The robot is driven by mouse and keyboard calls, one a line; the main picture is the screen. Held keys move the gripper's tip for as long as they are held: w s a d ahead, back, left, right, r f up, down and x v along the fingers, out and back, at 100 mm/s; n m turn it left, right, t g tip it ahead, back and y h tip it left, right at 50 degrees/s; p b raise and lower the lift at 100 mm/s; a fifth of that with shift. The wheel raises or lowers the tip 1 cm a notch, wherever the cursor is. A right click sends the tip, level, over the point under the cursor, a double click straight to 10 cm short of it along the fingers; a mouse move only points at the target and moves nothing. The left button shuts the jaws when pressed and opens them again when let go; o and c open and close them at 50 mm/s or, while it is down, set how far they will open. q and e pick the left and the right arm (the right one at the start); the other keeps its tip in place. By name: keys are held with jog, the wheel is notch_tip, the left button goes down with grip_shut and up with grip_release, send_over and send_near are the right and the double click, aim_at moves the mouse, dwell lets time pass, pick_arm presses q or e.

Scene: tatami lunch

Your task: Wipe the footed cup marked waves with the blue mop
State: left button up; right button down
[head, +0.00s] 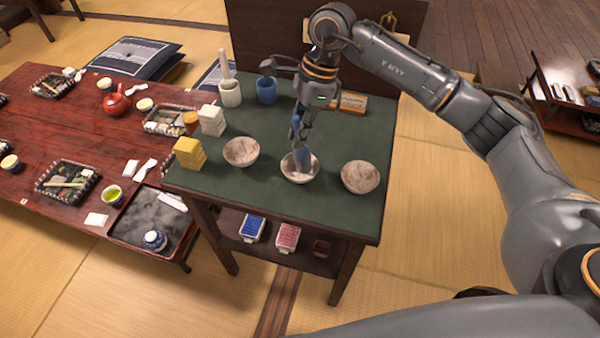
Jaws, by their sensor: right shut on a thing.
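Three footed cups with mottled pinkish-white insides stand in a row on the green-topped table: a left one (241,152), a middle one (287,169) and a right one (360,177). Their marks are too small to read, so I cannot tell which has waves. My right gripper (298,137) is above the middle cup, shut on the blue mop (303,160). The mop points down with its lower end inside the middle cup; whether it touches the cup's inside I cannot tell. The gripper hides part of the mop. My left gripper is not in view.
On the green table (313,213) stand a white holder (230,93) with a pale stick, a blue holder (266,92), white blocks (212,120) and yellow blocks (189,153). A red low table (50,130) with trays adjoins at left. The green table's front is clear.

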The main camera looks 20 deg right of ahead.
dwell(0.3)
jog(key=m+t, duration=0.1)
jog(key=m, duration=0.2)
jog(key=shift+m, duration=0.3)
jog(key=m, duration=0.2)
jog(key=m+t+b, duration=0.1)
jog(key=m, duration=0.1)
jog(key=shift+w+a+f+m+t, duration=0.1)
jog(key=shift+w+a+m+t, duration=0.1)
jog(key=shift+m+t, duration=0.1)
jog(key=shift+m+h, duration=0.4)
jog(key=shift+m, duration=0.8)
jog(key=m+t, duration=0.1)
jog(key=m, duration=0.2)
jog(key=shift+a+h+b, duration=0.1)
jog(key=shift+h+b, duration=0.3)
